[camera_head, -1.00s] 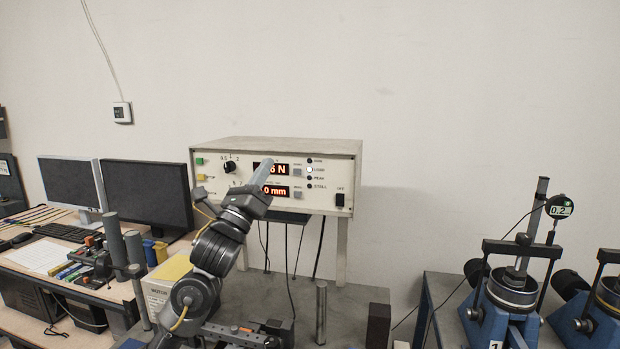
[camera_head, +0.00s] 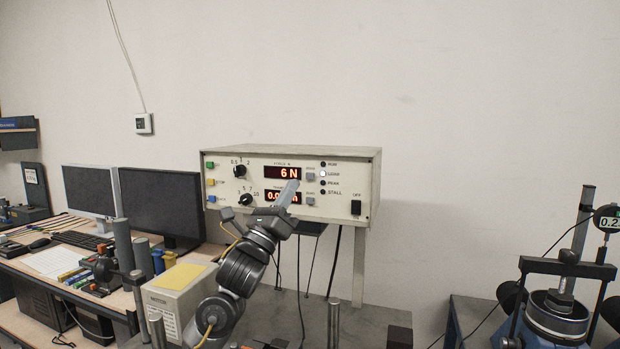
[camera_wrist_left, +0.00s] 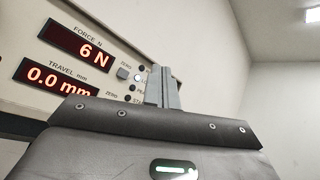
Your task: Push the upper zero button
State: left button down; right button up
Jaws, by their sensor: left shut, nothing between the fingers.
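A lower zero button (camera_head: 310,200) sits right of the travel display (camera_head: 283,197), which reads 0.0 mm in the left wrist view. My left gripper (camera_head: 292,185) is shut and empty. Its tip is in front of the panel, just below and left of the upper zero button, overlapping the travel display's upper edge in the picture. I cannot tell its gap to the panel. My right gripper is out of view.
The white instrument box (camera_head: 300,155) has green, yellow and blue buttons and two knobs on its left. Indicator lamps (camera_head: 323,174) and a black switch (camera_head: 356,207) are on its right. A motor box (camera_head: 178,290) stands below left. A blue press (camera_head: 556,318) stands at right.

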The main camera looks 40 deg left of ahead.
aim_at(310, 176)
pick_arm(q)
jog(key=shift+w+a, duration=0.45)
jog(key=shift+w, duration=0.9)
jog(key=shift+w+a, duration=0.45)
jog(key=shift+w, duration=0.9)
jog(key=shift+w+a, duration=0.45)
jog(key=shift+w, duration=0.9)
jog(key=shift+w, duration=0.1)
jog(key=shift+w+a, duration=0.15)
jog(key=shift+w, duration=0.1)
jog(key=shift+w+a, duration=0.15)
jog(key=shift+w, duration=0.2)
jog(key=shift+s, duration=0.1)
jog(key=shift+s+d+b, duration=0.3)
jog(key=shift+s+b, duration=0.1)
jog(key=shift+s, duration=0.25)
